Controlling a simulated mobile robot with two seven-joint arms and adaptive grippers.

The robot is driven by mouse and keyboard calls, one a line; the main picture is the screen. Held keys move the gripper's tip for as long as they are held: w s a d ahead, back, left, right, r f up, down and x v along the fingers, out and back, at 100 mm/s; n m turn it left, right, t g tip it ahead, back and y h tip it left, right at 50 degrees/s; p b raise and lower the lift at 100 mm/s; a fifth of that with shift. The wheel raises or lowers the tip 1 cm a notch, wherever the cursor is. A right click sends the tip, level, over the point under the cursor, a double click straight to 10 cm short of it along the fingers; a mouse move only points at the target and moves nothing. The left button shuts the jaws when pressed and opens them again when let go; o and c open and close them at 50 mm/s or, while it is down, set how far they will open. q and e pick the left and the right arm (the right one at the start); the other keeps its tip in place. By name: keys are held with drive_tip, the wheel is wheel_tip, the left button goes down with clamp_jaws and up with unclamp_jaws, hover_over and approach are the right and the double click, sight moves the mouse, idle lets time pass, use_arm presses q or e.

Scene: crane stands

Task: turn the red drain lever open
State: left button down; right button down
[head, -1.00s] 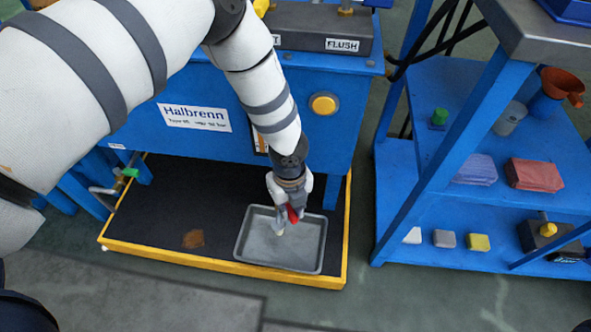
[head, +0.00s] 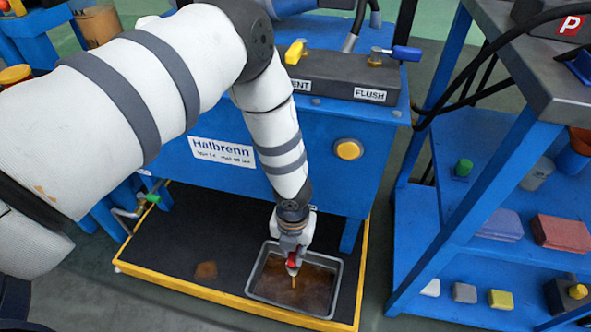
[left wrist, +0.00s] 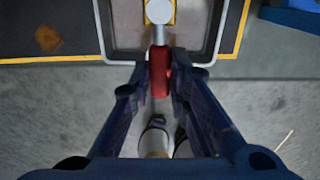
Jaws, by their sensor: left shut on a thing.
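The red drain lever (head: 292,258) is low on the front of the blue machine, above a grey tray (head: 288,308). My left gripper (head: 293,264) reaches down from above and is shut on the lever. In the left wrist view the red lever (left wrist: 160,72) lies between the two fingers and points towards me from a grey stem. A thin brown stream (head: 294,283) falls below the gripper into the tray, which holds brown liquid. The valve body is mostly hidden by my gripper in the head view. My right gripper is not in view.
The tray stands on a black mat with a yellow rim (head: 190,286). A brown stain (head: 206,270) is to its left. A blue shelf (head: 420,262) with several items stands at the right. A yellow lever (head: 294,50) and a blue lever (head: 406,53) are on top.

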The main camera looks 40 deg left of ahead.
use_arm(q)
drive_tip(key=shift+a, duration=0.1)
idle(0.3)
drive_tip(key=c, duration=1.5)
unclamp_jaws()
wheel_tip(320, 180, up, 12)
